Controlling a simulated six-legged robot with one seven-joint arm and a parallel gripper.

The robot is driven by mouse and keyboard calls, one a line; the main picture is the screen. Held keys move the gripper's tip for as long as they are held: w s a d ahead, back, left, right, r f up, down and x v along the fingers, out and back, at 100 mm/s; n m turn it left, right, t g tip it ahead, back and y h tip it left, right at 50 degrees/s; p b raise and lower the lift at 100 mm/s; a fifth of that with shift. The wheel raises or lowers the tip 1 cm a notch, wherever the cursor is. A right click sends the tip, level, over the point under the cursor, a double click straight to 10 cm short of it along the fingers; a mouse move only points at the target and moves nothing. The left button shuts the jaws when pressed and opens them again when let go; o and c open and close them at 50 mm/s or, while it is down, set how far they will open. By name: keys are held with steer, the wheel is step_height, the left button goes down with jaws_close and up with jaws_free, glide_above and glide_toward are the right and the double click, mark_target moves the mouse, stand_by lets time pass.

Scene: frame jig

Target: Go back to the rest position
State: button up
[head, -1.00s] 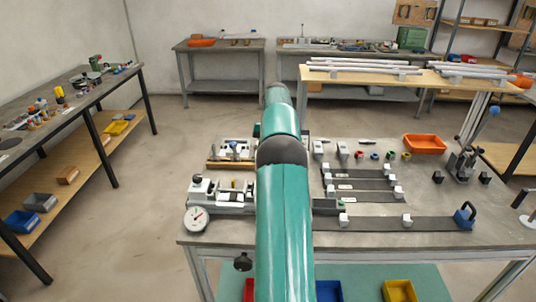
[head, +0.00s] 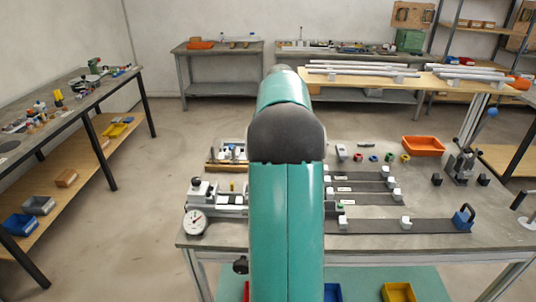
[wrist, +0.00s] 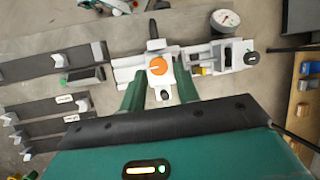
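My gripper (wrist: 160,88) shows in the wrist view as two green fingers spread apart, and they look open with nothing clearly held. Between and beyond the fingers is a white fixture with an orange knob (wrist: 157,66), which appears to sit on the bench below. I cannot judge the exact gap to it. In the head view my teal arm reaches straight forward over the bench (head: 450,236) and hides my gripper and the middle of the bench.
A dial gauge (head: 195,222) stands at the bench's front left, beside a white clamp fixture. Dark strips with white blocks (head: 405,223) lie to the right. An orange bin (head: 423,146) sits at the back right. Clear floor lies left of the bench.

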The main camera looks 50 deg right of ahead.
steer(key=shift+s+a+r, duration=0.4)
steer(key=shift+s+a, duration=0.3)
steer(key=shift+a, duration=0.05)
steer(key=w+a+r+n+t+h, duration=0.1)
steer(key=w+a+r+n+h, duration=0.1)
steer(key=a, duration=0.8)
steer(key=w+a+r+n+t+h, duration=0.1)
steer(key=a+r+n+h, duration=0.1)
steer(key=a, duration=0.9)
steer(key=s+a+f+n+t, duration=0.2)
steer(key=s+a+n, duration=0.1)
steer(key=a, duration=0.6)
steer(key=s+a+f+n+t+h, duration=0.1)
steer(key=s+a+f+n+t, duration=0.1)
steer(key=s+a, duration=0.3)
steer(key=a+n, duration=0.1)
steer(key=a, duration=0.3)
steer(key=shift+a+f+t, duration=0.2)
steer(key=shift+a+t, duration=0.1)
steer(key=shift+a, duration=0.05)
